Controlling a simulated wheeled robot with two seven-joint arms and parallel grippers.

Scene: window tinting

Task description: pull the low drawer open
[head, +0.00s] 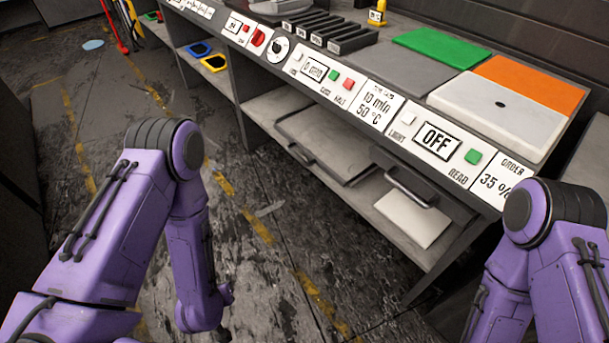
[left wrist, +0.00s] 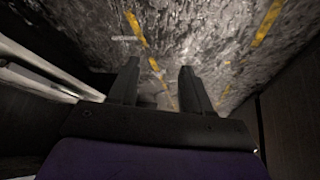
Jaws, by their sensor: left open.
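A dark drawer front with a metal bar handle (head: 408,190) sits under the right part of the workbench; I take it for the low drawer. It looks closed, though its edges are hard to make out. My left arm hangs over the floor to the left of the bench, well apart from the handle. In the left wrist view my left gripper (left wrist: 160,85) is open, with two dark fingers apart, bare floor beyond them and nothing between them. My right arm shows at the right edge, but its gripper is outside the frame.
The workbench panel (head: 400,115) has labels, buttons and an "OFF" display. A white sheet (head: 412,218) and a grey board (head: 320,140) lie on the lower shelf. Green (head: 440,46) and orange (head: 530,82) sheets lie on top. The floor (head: 240,270) beside the bench is free.

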